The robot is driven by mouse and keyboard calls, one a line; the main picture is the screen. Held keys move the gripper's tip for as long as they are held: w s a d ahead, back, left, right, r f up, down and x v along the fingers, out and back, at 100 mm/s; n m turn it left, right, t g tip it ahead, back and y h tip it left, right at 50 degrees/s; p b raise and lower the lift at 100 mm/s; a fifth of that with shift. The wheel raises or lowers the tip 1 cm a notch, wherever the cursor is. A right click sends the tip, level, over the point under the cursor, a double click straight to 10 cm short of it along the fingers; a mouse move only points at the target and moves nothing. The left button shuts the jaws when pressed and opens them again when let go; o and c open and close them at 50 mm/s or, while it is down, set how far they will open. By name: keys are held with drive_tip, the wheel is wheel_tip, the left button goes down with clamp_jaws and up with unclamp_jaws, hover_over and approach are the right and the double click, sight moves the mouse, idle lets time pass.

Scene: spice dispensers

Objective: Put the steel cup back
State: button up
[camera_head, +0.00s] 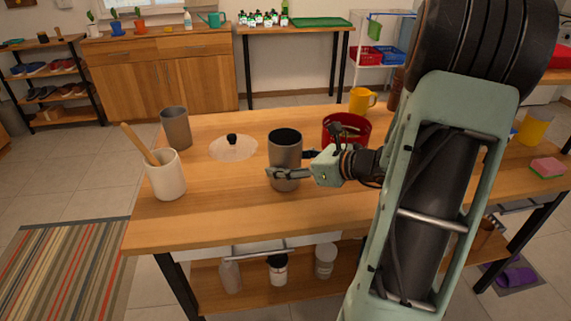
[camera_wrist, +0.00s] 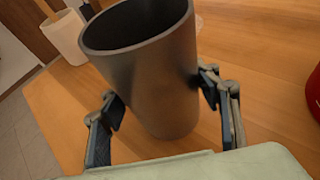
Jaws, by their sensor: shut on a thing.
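A dark grey steel cup (camera_head: 285,152) is upright at the middle of the wooden table. My gripper (camera_head: 284,173) reaches in from the right and is shut around its lower half. In the wrist view the same cup (camera_wrist: 155,85) sits between my two fingers (camera_wrist: 160,105), which touch its sides. Its open rim faces up, and the inside looks dark and empty. I cannot tell for certain whether its base rests on the table. A second grey cup (camera_head: 175,128) stands at the table's back left.
Left of the held cup are a clear lid (camera_head: 233,147) with a black knob and a cream crock (camera_head: 166,175) with a wooden spoon. A red pot (camera_head: 346,127) stands close behind my gripper, with a yellow mug (camera_head: 361,100) beyond. The table's front (camera_head: 230,220) is clear.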

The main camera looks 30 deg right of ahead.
drive_tip(key=shift+f, duration=0.2)
drive_tip(key=o, duration=1.4)
drive_tip(key=shift+c, duration=0.2)
drive_tip(key=shift+r, duration=0.1)
drive_tip(key=shift+r, duration=0.1)
drive_tip(key=shift+s+d+r, duration=0.2)
drive_tip(key=shift+s, duration=0.05)
drive_tip(key=p+v, duration=0.2)
drive_tip(key=v, duration=0.9)
drive_tip(key=shift+s+p, duration=0.2)
drive_tip(key=shift+p, duration=0.15)
drive_tip(key=shift+d, duration=0.1)
